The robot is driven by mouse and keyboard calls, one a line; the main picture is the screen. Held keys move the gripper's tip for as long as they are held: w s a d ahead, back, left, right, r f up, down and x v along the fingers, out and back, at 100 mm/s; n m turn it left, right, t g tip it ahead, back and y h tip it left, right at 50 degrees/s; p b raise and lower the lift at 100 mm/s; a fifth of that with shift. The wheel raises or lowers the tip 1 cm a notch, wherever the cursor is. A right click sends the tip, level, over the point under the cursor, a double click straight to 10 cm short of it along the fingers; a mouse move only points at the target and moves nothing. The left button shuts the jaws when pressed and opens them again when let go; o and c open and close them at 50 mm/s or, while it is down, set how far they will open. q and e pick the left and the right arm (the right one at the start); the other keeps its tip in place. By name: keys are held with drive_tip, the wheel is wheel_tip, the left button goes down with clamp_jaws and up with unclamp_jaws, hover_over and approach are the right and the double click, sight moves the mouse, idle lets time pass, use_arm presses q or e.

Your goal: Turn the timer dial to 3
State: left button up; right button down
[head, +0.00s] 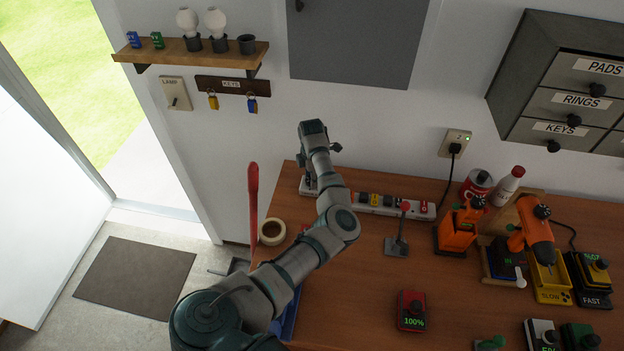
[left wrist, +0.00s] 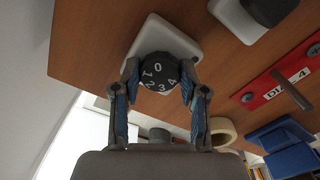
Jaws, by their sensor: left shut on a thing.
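The timer is a white box (left wrist: 165,30) with a round black dial (left wrist: 158,72) on its face, seen in the left wrist view. The dial carries white digits 0, 1, 2, 3 and 4. I cannot make out a pointer mark, so its setting is unclear. My left gripper (left wrist: 158,78) is shut on the dial, with one blue-padded finger on each side. In the head view a bit of the white timer (head: 307,186) shows at the bench's back left, mostly hidden by my left arm. My right gripper is not in view.
A tape roll (head: 272,232) stands left. Drills (head: 458,232) and chargers crowd the right. The bench middle (head: 370,275) is mostly clear.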

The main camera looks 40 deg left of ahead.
use_arm(q)
drive_tip(key=shift+f+n+b, duration=0.1)
drive_tip(key=shift+n+b, duration=0.3)
drive_tip(key=shift+n, duration=0.5)
drive_tip(key=n+b, duration=0.1)
drive_tip(key=n, duration=0.1)
drive_tip(key=shift+n, duration=0.4)
drive_tip(key=n+b, duration=0.2)
drive_tip(key=n, duration=0.1)
drive_tip(key=shift+n, duration=0.3)
drive_tip(key=shift+n+b, duration=0.35)
drive_tip(key=shift+n, duration=0.35)
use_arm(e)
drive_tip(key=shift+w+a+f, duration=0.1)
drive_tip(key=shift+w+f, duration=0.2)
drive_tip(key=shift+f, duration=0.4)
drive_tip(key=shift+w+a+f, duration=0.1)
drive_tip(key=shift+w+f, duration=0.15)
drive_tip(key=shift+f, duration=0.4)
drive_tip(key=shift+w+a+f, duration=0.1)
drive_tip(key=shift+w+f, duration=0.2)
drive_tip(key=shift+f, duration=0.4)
use_arm(q)
drive_tip(key=o, duration=1.1)
drive_tip(key=shift+o, duration=0.2)
